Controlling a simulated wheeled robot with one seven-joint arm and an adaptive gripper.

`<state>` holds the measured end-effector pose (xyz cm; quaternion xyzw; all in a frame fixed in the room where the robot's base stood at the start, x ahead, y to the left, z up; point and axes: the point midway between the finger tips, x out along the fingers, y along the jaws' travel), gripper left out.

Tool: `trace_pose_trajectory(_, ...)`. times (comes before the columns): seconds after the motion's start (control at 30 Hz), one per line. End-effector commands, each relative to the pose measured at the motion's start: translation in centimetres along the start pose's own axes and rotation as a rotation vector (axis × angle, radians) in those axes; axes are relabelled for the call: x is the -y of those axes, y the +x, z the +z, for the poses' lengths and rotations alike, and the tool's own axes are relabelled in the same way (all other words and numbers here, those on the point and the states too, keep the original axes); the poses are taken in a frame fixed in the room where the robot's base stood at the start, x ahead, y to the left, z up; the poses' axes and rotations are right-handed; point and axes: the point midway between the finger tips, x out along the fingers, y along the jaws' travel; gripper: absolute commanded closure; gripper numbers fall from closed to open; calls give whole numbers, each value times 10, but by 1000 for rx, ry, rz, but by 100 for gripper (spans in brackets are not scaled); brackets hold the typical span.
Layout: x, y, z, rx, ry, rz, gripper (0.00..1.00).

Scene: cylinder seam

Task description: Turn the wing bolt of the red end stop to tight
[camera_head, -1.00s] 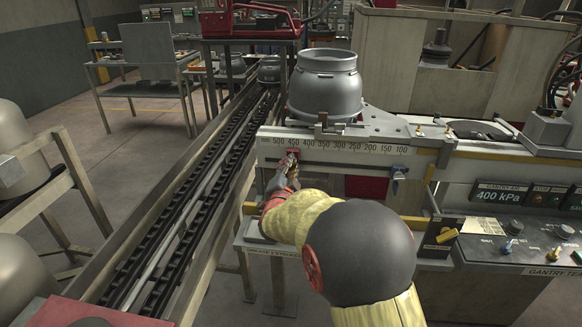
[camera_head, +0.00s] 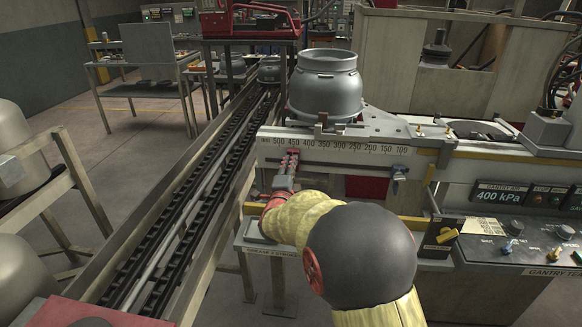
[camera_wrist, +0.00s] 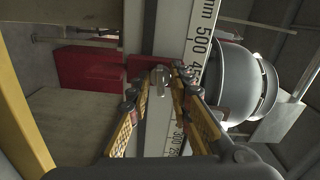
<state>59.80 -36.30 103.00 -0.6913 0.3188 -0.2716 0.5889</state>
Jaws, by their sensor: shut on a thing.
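The wing bolt (camera_wrist: 160,76) is a small grey metal piece at the end stop, between my two fingertips. My gripper (camera_wrist: 162,80) is shut on it, with one finger on each side. In the head view my gripper (camera_head: 287,172) reaches up to the end stop and hides the bolt. The bolt's tightness cannot be seen.
The white scale (camera_head: 340,146) runs along the rail, with a grey cylinder (camera_head: 325,85) above it. A blue-grey clamp (camera_head: 399,174) hangs farther right. A control panel (camera_head: 500,240) stands at the right.

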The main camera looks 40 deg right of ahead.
Motion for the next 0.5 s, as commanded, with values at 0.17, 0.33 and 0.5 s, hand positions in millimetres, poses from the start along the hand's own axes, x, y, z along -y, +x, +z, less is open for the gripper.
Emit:
trace_pose_trajectory(0.17,-3,0,0,1,0,5,100)
trace_pose_trajectory(0.33,-3,0,0,1,0,5,79)
trace_pose_trajectory(0.5,-2,0,0,1,0,3,74)
